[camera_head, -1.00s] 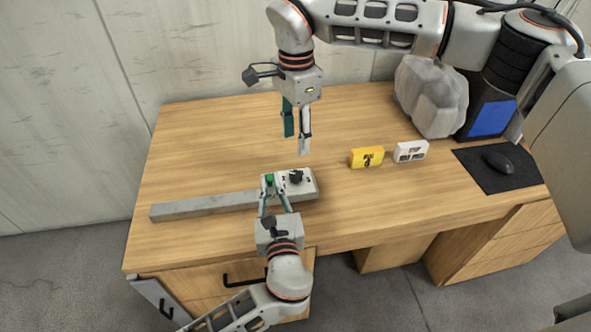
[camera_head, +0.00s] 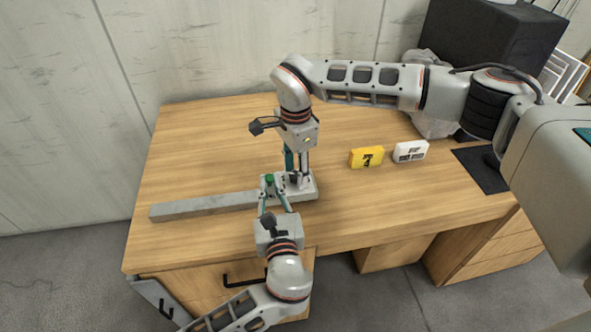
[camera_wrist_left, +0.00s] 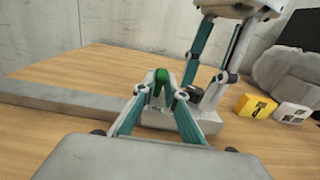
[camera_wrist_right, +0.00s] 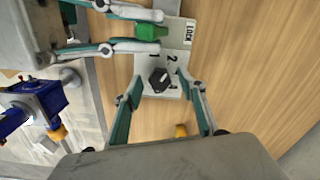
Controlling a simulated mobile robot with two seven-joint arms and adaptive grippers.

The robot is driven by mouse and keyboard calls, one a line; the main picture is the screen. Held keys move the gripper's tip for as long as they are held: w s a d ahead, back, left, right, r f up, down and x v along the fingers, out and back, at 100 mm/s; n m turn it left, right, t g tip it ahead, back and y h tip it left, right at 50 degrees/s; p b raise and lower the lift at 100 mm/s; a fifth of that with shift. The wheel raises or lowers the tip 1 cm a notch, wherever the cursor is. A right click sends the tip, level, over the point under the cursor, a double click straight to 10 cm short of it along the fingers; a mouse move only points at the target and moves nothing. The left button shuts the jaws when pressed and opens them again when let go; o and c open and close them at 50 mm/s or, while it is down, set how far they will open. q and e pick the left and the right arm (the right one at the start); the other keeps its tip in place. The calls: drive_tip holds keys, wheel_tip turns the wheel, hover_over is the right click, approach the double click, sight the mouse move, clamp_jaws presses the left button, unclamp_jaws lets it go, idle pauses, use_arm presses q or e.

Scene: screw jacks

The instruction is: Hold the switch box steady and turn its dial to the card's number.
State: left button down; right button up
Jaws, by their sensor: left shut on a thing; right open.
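The pale switch box (camera_head: 309,190) lies at the right end of a grey bar (camera_head: 200,205) on the desk. Its black dial (camera_wrist_right: 160,80) and printed marks "LOCK", "1" and "2" show in the right wrist view. My left gripper (camera_head: 270,183) is shut on the green block (camera_wrist_left: 159,82) on the box. My right gripper (camera_wrist_right: 160,88) is open, pointing down, with its fingers on either side of the dial; contact cannot be told.
A white block with dark marks (camera_head: 410,151) stands right of the card. A black mat (camera_head: 482,170) lies further right, beside a grey rock-like lump (camera_head: 430,122) partly behind my right arm.

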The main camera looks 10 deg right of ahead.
drive_tip(key=c, duration=1.1)
drive_tip(key=shift+m, duration=0.5)
drive_tip(key=m, duration=0.3)
drive_tip(key=shift+m, duration=0.3)
drive_tip(key=m, duration=1)
drive_tip(key=shift+m, duration=0.4)
drive_tip(key=m, duration=0.4)
drive_tip(key=shift+m, duration=0.3)
